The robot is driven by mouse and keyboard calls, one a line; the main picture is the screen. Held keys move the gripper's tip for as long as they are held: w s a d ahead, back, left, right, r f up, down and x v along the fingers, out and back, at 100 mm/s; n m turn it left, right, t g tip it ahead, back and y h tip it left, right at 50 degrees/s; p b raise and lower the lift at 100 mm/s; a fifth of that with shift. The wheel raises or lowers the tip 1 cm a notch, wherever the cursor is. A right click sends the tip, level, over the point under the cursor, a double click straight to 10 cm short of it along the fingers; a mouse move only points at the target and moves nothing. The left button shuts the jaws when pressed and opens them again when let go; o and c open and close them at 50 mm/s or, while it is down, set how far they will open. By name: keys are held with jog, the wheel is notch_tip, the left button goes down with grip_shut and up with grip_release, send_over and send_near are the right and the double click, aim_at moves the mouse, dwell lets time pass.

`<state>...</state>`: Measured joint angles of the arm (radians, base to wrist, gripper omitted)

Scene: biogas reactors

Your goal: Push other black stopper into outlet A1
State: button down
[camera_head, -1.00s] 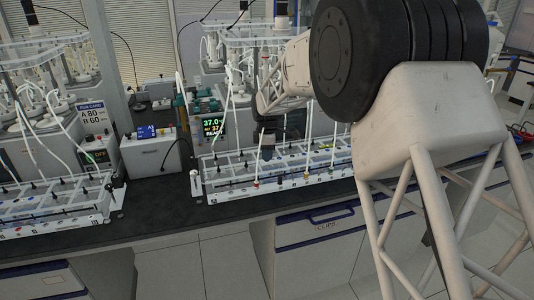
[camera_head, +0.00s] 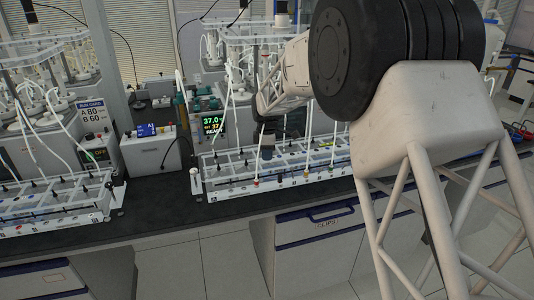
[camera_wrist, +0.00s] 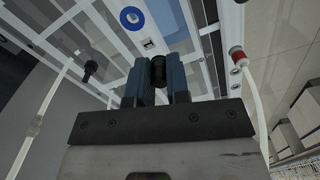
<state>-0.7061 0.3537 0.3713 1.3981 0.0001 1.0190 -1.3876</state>
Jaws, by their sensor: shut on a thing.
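My gripper (camera_wrist: 158,76) has two blue fingers shut on a black stopper (camera_wrist: 157,66), seen between the fingertips in the wrist view. In the head view my gripper (camera_head: 267,150) points down over the front part of the right-hand white rack (camera_head: 222,190). A blue ring around an opening (camera_wrist: 132,17) lies just beyond the fingers, up and to the left in the wrist view. I cannot read which outlet is A1. The stopper's lower end is hidden, so I cannot tell whether it touches an opening.
A black knob-like piece (camera_wrist: 90,68) stands left of the fingers and a red-collared fitting with a tube (camera_wrist: 237,57) stands right. Another white rack (camera_head: 50,207) is at the left, with a control box (camera_head: 151,150) between. The black bench front is clear.

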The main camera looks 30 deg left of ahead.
jog(key=c, duration=1)
grip_release()
jog(key=shift+r, duration=0.1)
jog(key=shift+r, duration=3.85)
jog(key=shift+d, duration=0.1)
